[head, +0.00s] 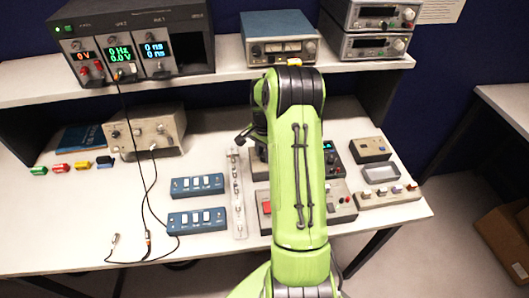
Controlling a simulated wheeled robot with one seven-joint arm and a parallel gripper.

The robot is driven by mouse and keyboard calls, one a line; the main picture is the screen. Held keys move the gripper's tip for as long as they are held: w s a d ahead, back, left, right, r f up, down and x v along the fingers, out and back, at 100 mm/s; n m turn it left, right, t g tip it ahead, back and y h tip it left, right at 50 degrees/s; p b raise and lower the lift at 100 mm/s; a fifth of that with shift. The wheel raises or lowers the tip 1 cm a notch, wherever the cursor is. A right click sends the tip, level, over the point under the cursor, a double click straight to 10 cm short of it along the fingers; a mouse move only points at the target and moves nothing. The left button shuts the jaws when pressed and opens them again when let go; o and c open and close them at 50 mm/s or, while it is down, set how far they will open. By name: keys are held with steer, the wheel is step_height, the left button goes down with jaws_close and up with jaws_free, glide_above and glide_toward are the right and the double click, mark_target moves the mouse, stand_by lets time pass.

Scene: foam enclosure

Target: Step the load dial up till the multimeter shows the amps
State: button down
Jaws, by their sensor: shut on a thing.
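My green arm (292,170) reaches over the middle of the bench and covers much of what lies behind it. A dark part of my wrist (247,136) shows at the arm's left side. The fingers are hidden behind the arm, so what they touch does not show. A dark unit with a small lit display (329,149) peeks out at the arm's right. I cannot tell if it is the multimeter or the load. No load dial can be made out. A rack (190,32) on the shelf has lit displays: one reads 0 V, others zeros in Hz, V and ns.
Blue switch boxes (197,219) and a clear strip (237,192) lie left of my arm. A beige instrument (146,132) stands further left, with black leads (149,200) on the bench. Small grey boxes (371,150) lie at right. The bench's front left is mostly free.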

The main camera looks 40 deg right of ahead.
mark_target(264, 154)
steer(key=m+b, duration=0.1)
steer(key=m, duration=0.3)
steer(key=shift+m+b, duration=0.5)
steer(key=shift+m, duration=1.6)
steer(key=c, duration=0.8)
jaws_free()
step_height(264, 154, up, 16)
steer(key=shift+f+p, duration=0.1)
steer(key=shift+p, duration=1)
steer(key=shift+a, duration=0.1)
